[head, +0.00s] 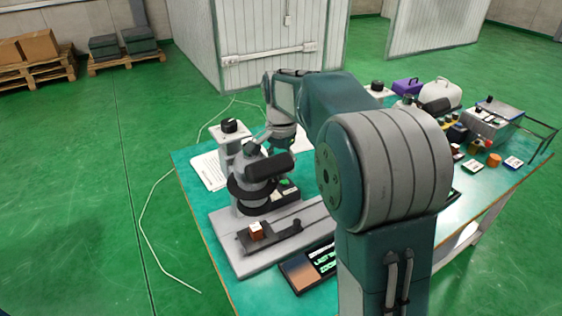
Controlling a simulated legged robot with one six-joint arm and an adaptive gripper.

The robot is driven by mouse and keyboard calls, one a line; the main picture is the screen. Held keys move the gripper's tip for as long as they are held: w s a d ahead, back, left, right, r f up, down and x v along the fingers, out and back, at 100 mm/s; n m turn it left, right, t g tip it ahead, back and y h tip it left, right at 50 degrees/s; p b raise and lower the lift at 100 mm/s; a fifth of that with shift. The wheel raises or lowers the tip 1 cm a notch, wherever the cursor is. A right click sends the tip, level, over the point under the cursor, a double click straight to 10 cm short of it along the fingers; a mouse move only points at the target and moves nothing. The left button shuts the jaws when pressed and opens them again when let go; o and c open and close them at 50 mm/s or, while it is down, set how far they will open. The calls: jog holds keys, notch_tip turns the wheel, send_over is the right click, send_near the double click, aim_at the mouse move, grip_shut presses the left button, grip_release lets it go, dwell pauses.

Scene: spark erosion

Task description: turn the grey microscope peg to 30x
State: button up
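The microscope (256,187) stands on a grey base plate (237,255) at the left part of the green table, with dark rings and a thick black cylinder at its head. A small orange-brown block with a pale top (256,231) sits on its dark stage (283,236). My gripper (281,146) points down right at the microscope's head, at its far side. Its fingertips are small, dark and partly hidden, so I cannot tell whether they are open or touch anything. I cannot make out the grey peg or a 30x mark.
A black knob on a pale post (230,127) stands behind the microscope, beside papers (209,171). A dark panel with green lettering (308,270) lies in front. A purple case (408,86), a white case (441,92) and a grey box (492,116) crowd the right side.

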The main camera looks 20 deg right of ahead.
jog(key=shift+r, duration=0.15)
notch_tip(320, 180, up, 12)
jog(key=shift+f, duration=0.2)
dwell(0.6)
